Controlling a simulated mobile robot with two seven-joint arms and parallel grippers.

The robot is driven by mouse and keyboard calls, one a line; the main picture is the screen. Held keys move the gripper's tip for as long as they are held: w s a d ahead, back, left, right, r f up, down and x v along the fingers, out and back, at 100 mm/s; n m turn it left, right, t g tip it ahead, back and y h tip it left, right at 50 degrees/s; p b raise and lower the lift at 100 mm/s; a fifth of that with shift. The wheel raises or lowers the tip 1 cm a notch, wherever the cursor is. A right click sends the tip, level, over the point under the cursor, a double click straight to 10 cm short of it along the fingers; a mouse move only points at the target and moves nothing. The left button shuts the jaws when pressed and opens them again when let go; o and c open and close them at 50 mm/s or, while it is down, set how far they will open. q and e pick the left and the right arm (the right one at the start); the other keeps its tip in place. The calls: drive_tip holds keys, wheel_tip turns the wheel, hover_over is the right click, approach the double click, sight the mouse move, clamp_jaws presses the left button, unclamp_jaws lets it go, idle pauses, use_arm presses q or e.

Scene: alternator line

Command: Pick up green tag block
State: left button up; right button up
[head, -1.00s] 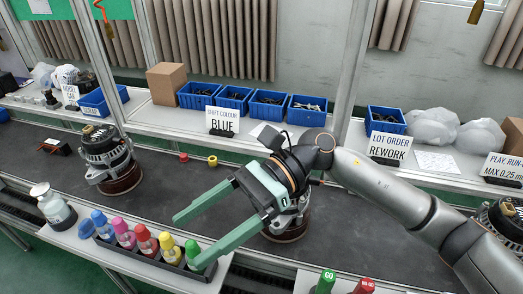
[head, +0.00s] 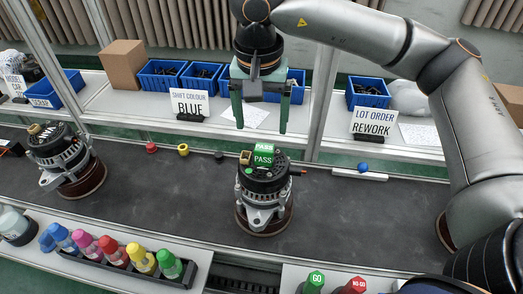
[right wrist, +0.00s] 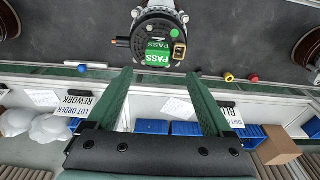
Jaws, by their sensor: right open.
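The green tag block (head: 263,155), marked PASS, sits on top of the middle alternator (head: 262,196). In the right wrist view the green tag block (right wrist: 158,57) shows on the alternator's round top, just beyond and between the fingertips. My right gripper (head: 261,127) points down with its two green fingers spread and nothing between them. In the head view it is above and slightly behind the block, apart from it. My left gripper is not in view.
Another alternator (head: 66,158) stands to the left on the dark belt. A rack of coloured bottles (head: 125,262) lines the front edge. Blue bins (head: 160,75) and sign cards (head: 193,102) stand on the back shelf. A red knob and a yellow ring lie on the belt's back edge.

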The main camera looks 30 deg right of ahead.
sight(264, 147)
wheel_tip(264, 147, down, 3)
drive_tip(key=shift+w+d+f, duration=0.1)
drive_tip(key=shift+w, duration=0.05)
drive_tip(key=f, duration=0.1)
drive_tip(key=f+p, duration=0.1)
drive_tip(key=f, duration=0.2)
drive_tip(key=shift+d, duration=0.3)
drive_tip(key=shift+f, duration=0.6)
clamp_jaws()
